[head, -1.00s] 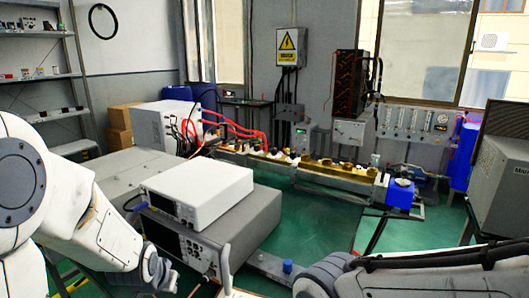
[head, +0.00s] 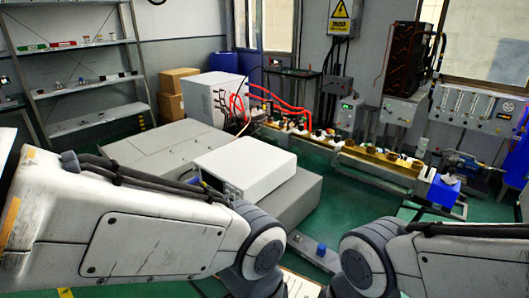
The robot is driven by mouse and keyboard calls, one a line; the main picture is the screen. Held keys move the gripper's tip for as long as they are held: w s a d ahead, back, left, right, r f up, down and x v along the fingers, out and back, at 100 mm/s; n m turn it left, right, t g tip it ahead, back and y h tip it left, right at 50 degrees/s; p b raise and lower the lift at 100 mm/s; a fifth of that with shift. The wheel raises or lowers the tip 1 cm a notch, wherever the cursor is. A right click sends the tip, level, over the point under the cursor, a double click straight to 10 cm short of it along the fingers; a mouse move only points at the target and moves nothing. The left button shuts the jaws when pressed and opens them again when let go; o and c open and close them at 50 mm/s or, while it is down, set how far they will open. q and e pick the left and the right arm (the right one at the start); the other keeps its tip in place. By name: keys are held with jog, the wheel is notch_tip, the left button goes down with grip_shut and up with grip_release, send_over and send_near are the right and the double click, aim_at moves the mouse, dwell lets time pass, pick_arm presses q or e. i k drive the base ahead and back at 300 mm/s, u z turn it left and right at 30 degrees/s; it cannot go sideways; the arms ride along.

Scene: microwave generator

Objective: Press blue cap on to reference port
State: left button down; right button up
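A small blue cap-like piece (head: 321,249) stands upright on a narrow grey metal bar (head: 309,244) low in the middle of the head view, between my two arms. I cannot tell whether it is the task's blue cap. No reference port can be made out. A white instrument (head: 245,165) sits on a larger grey one (head: 292,198); my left arm hides most of their front faces. My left arm crosses the lower left and my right arm the lower right. Both grippers are out of view.
A long waveguide bench (head: 376,168) runs at the back, ending in a blue block (head: 444,190). A white power unit (head: 212,98) with red cables stands behind the instruments. Shelves (head: 84,83) and cardboard boxes (head: 176,88) are at left. Green floor shows around the bar.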

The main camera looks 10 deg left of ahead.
aim_at(322, 250)
jog(key=u, duration=0.85)
jog(key=k, duration=1.1)
jog(key=u, duration=1.45)
jog(key=i, duration=1.45)
jog(key=z, duration=1.35)
jog(key=i, duration=0.9)
jog(key=z, duration=0.95)
